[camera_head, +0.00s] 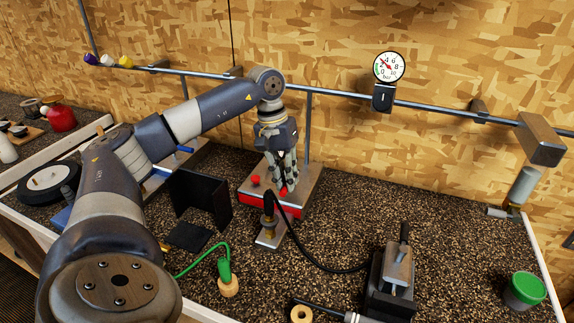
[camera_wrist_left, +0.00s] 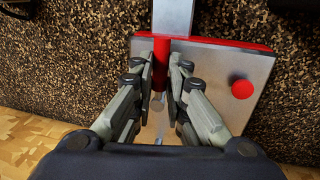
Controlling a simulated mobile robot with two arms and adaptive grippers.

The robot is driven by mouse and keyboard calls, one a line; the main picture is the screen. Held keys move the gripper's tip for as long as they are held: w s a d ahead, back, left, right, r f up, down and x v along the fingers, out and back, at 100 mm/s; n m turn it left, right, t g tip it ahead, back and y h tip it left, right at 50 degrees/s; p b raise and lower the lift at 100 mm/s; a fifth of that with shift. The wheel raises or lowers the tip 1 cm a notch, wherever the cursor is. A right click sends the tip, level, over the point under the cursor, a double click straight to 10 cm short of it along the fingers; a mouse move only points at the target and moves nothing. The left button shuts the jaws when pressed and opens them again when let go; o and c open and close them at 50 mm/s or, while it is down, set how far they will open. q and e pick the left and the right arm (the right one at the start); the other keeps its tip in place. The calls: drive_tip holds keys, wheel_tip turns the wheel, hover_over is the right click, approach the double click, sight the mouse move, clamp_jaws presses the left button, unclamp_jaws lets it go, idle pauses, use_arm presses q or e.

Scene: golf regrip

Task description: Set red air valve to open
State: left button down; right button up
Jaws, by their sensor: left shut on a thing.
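The red air valve lever (camera_wrist_left: 161,62) shows between my left fingers in the left wrist view; a bit of red also shows below the fingertips in the head view (camera_head: 283,192). My left gripper (camera_head: 288,188) points down over the valve's metal base plate (camera_head: 309,180), which has a red front edge. In the left wrist view my left gripper (camera_wrist_left: 161,85) is shut on the red lever. A red round knob (camera_wrist_left: 242,89) sits on the plate beside the fingers. The fingers hide part of the lever in the head view. My right gripper is not in view.
A pressure gauge (camera_head: 389,67) hangs on the wall rail above the bench. A black hose (camera_head: 315,262) curves in front of the valve plate. A black clamp block (camera_head: 390,283) and a green pot (camera_head: 524,290) stand to the right. A black angled panel (camera_head: 205,194) stands left of the plate.

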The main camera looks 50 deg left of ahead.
use_arm(q)
drive_tip(key=c, duration=1.6)
unclamp_jaws()
drive_tip(key=shift+r, duration=0.1)
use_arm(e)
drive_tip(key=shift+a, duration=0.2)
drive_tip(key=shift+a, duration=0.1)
use_arm(q)
drive_tip(key=r, duration=0.4)
drive_tip(key=a+r, duration=0.1)
drive_tip(key=r, duration=0.2)
drive_tip(key=s+a+r, duration=0.1)
drive_tip(key=r, duration=0.3)
drive_tip(key=shift+a+r, duration=0.15)
drive_tip(key=shift+r, duration=0.2)
